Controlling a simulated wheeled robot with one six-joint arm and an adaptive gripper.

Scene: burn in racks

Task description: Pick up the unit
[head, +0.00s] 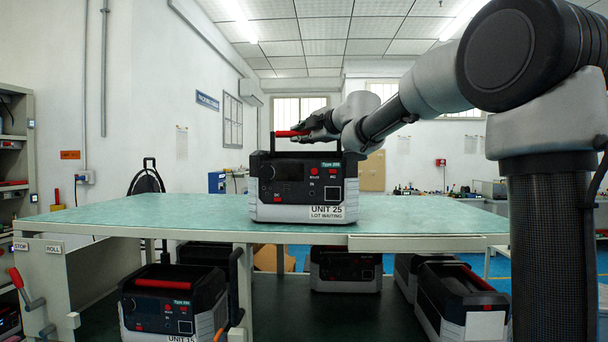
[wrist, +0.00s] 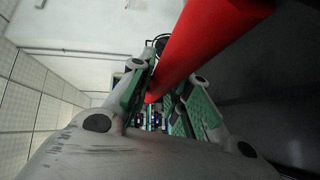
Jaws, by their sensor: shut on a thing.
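The unit, labelled UNIT 25 LOT WAITING (head: 305,188), is a black and grey box with a red-gripped carry handle on top. It is upright at the front of the green-topped table (head: 130,212) in the head view. My gripper (head: 308,130) is at the top of the unit, shut on its red handle. In the wrist view the red handle (wrist: 205,45) runs between the green-padded fingers (wrist: 158,98). I cannot tell whether the unit's base touches the tabletop.
Several similar units sit on the shelf below, including UNIT 15 (head: 172,300) at left and another (head: 460,300) at right. The tabletop is clear on both sides of the unit.

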